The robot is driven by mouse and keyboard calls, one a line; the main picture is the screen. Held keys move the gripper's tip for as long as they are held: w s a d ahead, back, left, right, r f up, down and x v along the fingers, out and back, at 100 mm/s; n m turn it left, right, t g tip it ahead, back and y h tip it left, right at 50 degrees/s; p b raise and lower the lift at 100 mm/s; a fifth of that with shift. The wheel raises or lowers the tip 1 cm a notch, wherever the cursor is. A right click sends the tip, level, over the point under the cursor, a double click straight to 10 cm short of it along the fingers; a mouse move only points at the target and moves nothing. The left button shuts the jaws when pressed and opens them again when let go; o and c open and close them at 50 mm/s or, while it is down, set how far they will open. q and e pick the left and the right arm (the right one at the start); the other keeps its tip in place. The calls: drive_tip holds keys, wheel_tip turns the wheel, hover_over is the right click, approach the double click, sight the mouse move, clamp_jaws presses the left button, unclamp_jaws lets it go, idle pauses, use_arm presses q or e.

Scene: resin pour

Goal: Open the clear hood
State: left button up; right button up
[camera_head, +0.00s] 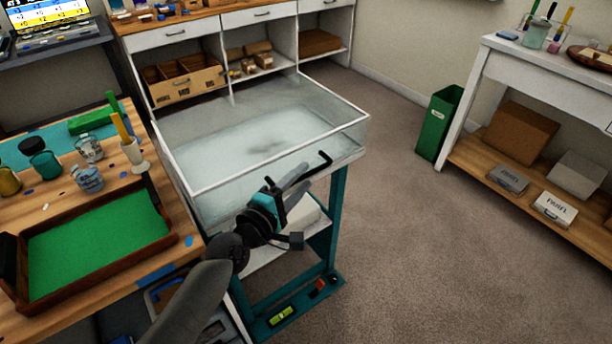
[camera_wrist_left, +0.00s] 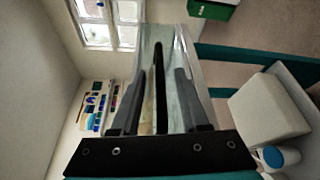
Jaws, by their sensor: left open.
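The clear hood (camera_head: 240,174) is a see-through box with a white rim. It sits down on a teal-framed cart (camera_head: 337,215) in the head view. Its black bar handle (camera_head: 323,161) runs along the front side. My left gripper (camera_head: 294,187) is open at the handle. In the left wrist view, the handle (camera_wrist_left: 160,75) runs between the two spread fingers of this gripper (camera_wrist_left: 158,95), with a gap on each side. Part of the handle is hidden behind the gripper in the head view. My right gripper is not in view.
A wooden bench (camera_head: 190,226) with a green-lined tray (camera_head: 175,237), cups and bottles stands left of the cart. Shelves with boxes (camera_head: 184,80) are behind. A green bin (camera_head: 437,122) and white table (camera_head: 540,60) stand right. The floor between is clear.

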use_arm(q)
drive_tip(key=shift+x, duration=1.15)
drive_tip(key=shift+c, duration=0.2)
clamp_jaws()
idle(0.5)
